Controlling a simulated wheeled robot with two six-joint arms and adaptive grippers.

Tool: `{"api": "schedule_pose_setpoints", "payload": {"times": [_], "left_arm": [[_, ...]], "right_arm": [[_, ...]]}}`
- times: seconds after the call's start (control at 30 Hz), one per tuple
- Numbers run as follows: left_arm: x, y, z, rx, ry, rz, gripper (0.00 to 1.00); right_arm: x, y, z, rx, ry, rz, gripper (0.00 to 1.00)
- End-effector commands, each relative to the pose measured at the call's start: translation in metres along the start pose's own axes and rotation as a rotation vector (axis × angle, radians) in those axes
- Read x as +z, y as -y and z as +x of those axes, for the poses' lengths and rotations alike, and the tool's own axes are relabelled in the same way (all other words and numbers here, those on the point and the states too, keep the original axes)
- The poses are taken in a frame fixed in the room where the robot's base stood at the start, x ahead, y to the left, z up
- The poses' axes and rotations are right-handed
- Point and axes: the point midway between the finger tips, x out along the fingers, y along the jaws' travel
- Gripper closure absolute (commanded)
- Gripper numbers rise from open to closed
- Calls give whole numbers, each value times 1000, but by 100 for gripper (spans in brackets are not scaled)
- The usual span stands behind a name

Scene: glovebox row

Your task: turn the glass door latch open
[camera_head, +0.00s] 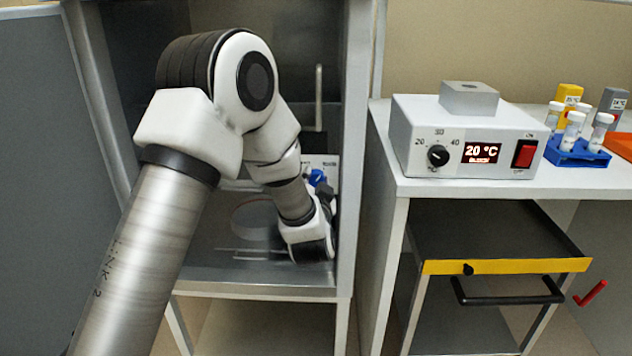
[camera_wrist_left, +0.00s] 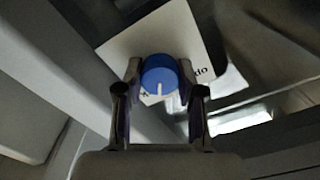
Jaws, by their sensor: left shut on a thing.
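The latch is a round blue knob (camera_head: 317,178) on a white plate (camera_head: 327,163) inside the metal cabinet. In the left wrist view the blue knob (camera_wrist_left: 160,76) sits between my two fingers, with a white pointer mark at its lower edge, in front of the white plate (camera_wrist_left: 190,35), which has dark lettering. My left gripper (camera_wrist_left: 160,85) is shut on the knob. In the head view my left gripper (camera_head: 326,190) is mostly hidden behind my own wrist. A vertical handle bar (camera_head: 319,97) shows above the plate. My right gripper is not in view.
The cabinet's right side wall (camera_head: 352,150) stands close beside my left wrist. To the right, a white bench (camera_head: 390,190) holds a heater box (camera_head: 465,135) and a blue tube rack (camera_head: 577,155).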

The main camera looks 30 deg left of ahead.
Motion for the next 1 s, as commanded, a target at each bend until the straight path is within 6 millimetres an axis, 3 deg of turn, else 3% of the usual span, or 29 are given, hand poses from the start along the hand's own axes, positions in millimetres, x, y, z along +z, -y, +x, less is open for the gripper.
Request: {"api": "schedule_pose_setpoints", "payload": {"times": [1.0], "left_arm": [[2, -1, 0, 1, -1, -956, 97]], "right_arm": [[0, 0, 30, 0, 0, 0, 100]]}}
